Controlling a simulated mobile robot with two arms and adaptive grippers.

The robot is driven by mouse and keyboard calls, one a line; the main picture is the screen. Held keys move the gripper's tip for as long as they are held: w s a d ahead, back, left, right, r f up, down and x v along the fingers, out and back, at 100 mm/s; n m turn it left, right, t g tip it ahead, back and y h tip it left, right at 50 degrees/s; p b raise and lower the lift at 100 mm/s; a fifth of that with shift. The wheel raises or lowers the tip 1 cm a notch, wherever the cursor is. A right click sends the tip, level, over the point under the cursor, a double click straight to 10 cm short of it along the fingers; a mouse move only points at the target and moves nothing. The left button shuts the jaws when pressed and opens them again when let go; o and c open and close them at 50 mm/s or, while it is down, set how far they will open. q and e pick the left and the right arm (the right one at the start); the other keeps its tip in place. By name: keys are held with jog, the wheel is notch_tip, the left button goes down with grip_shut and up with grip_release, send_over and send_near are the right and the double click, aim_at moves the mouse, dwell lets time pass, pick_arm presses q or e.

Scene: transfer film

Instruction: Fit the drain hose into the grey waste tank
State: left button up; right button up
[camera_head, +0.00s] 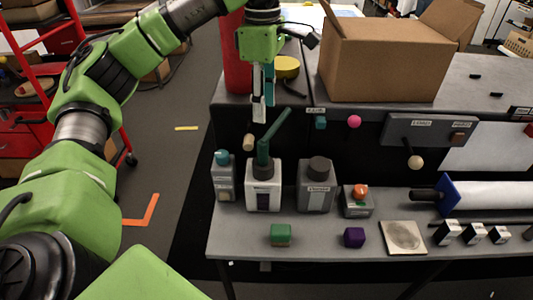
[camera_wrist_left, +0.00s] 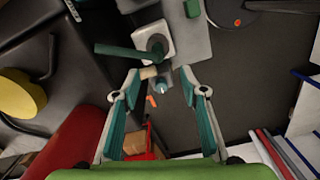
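The drain hose (camera_head: 275,133), a dark green bent tube, stands in the neck of a white tank (camera_head: 277,194) with a dark window. It also shows in the left wrist view (camera_wrist_left: 125,52). The grey tank (camera_head: 317,198) with a dark round cap stands just right of the white one; its label is too small to read surely. My left gripper (camera_head: 263,114) points down above and behind the hose, apart from it. In the left wrist view its fingers (camera_wrist_left: 160,75) are spread, with nothing held between them. My right gripper is not in view.
A small grey bottle (camera_head: 224,183) with a teal cap stands left of the white tank. A box with an orange knob (camera_head: 357,203) stands right. Knobs and a beige peg (camera_head: 249,142) stick out behind. A cardboard box (camera_head: 385,65) sits on the upper shelf. Cubes lie in front.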

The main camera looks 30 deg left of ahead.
aim_at(263, 142)
pick_arm(q)
jog(key=f, duration=0.8)
jog(key=shift+a+f, duration=0.1)
jog(key=shift+a, duration=0.15)
jog(key=shift+f+p, duration=0.45)
jog(key=shift+f, duration=0.05)
jog(key=f, duration=0.1)
jog(key=f+p, duration=0.1)
jog(key=f, duration=0.1)
jog(key=shift+w+a+f+p, duration=0.15)
jog(key=shift+w+f+p, duration=0.1)
jog(key=shift+f+p, duration=0.1)
jog(key=shift+f, duration=0.35)
grip_shut()
